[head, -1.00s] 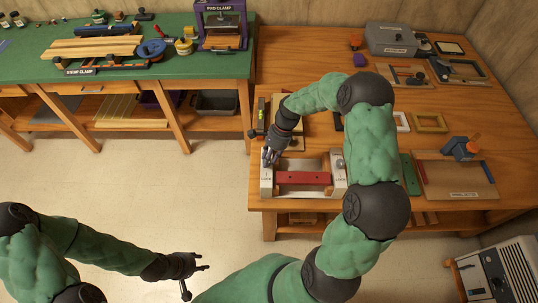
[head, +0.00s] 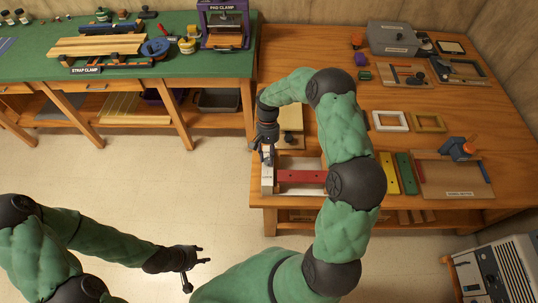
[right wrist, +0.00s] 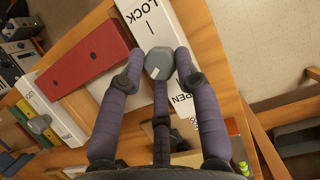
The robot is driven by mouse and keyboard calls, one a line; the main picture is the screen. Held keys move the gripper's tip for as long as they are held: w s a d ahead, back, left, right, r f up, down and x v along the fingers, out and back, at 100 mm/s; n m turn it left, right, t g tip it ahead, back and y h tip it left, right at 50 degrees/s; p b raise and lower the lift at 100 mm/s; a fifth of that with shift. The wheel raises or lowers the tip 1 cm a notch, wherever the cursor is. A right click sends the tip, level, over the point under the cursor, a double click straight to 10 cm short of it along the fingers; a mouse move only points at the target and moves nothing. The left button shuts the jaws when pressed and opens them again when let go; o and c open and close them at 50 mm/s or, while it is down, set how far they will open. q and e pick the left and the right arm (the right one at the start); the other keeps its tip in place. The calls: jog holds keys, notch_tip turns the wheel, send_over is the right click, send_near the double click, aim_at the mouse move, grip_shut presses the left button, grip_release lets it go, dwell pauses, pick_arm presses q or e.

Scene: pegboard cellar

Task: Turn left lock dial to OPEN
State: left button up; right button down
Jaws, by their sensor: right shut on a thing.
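The left lock (head: 267,182) is a white block at the left end of a red bar (head: 300,176), near the front edge of the wooden table. In the right wrist view, the left lock block (right wrist: 186,22) carries the words LOCK and OPEN. Its grey faceted dial (right wrist: 158,63) sits between them. My right gripper (head: 262,158) is over this block, its fingers shut around the dial in the wrist view. The dial's exact setting is unclear. A second grey dial (right wrist: 39,124) is on the other white block. My left gripper (head: 200,262) is open and empty above the floor.
A green bench (head: 30,62) with clamps stands at the left. On the wooden table are a yellow strip (head: 389,172), a green strip (head: 405,172), small frames (head: 390,121) and a grey box (head: 392,38). My right arm crosses above the fixture's right part.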

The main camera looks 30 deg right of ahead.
jog(key=n, duration=0.2)
jog(key=n+h, duration=0.1)
jog(key=n, duration=0.1)
jog(key=n+h, duration=0.1)
jog(key=n, duration=0.1)
jog(key=shift+w+a+n+p, duration=0.3)
jog(key=shift+w, duration=0.05)
jog(key=n, duration=0.1)
jog(key=n+h, duration=0.1)
jog(key=n, duration=0.1)
jog(key=n+h, duration=0.1)
jog(key=shift+s+a+n, duration=0.1)
jog(key=shift+a+n, duration=0.2)
jog(key=shift+n, duration=0.4)
jog(key=c, duration=0.9)
grip_release()
jog(key=shift+a, duration=0.15)
jog(key=shift+c, duration=0.2)
jog(key=shift+r, duration=0.1)
jog(key=v, duration=1.1)
jog(key=shift+a+r, duration=0.3)
